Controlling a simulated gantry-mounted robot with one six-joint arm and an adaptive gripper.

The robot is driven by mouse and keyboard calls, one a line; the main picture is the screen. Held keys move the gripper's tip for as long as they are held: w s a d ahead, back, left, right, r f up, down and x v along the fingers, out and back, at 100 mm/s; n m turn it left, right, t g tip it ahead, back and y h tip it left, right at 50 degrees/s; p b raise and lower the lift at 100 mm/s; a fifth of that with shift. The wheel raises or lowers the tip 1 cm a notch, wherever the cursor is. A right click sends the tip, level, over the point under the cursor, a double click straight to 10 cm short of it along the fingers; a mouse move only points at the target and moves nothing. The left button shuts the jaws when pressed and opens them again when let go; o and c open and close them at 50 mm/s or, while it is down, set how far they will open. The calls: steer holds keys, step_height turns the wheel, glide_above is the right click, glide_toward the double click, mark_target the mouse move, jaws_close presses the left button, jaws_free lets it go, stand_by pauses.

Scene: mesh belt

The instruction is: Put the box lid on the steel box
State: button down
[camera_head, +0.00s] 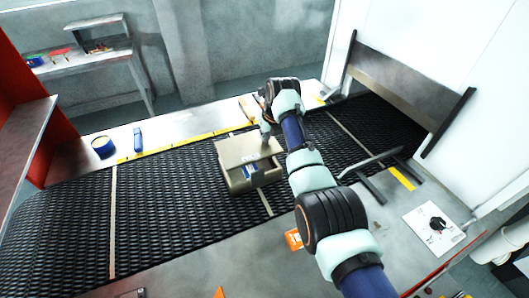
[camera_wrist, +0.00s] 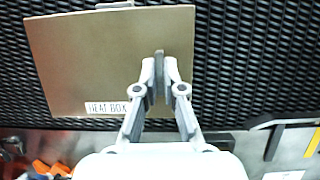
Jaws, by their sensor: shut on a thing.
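The box lid (camera_head: 238,151) is a flat tan plate, in the head view at or just above the top of the steel box (camera_head: 237,183). In the wrist view the lid (camera_wrist: 90,60) fills the upper left, with a "HEAT BOX" label near its lower edge. My gripper (camera_wrist: 160,75) is shut at the lid's right part; its fingertips hide what they grip. In the head view my gripper (camera_head: 265,140) comes down on the lid from above. Blue and white contents (camera_head: 250,171) show at the box's near side, below the lid. I cannot tell whether lid and box touch.
The box stands on a black mesh belt (camera_head: 160,215), with free belt to its left. A blue tape roll (camera_head: 103,145) and a blue object (camera_head: 138,138) lie on the far ledge. A metal bracket (camera_head: 370,163) stands right of my arm. Orange items (camera_wrist: 45,168) lie on the near metal edge.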

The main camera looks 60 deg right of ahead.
step_height(320, 180, down, 7)
steer(key=b, duration=0.1)
stand_by(0.3)
steer(key=shift+f, duration=0.15)
steer(key=c, duration=1.7)
jaws_free()
steer(key=shift+f, duration=0.15)
steer(key=shift+c, duration=0.2)
steer(key=o, duration=0.5)
steer(key=shift+c, duration=0.2)
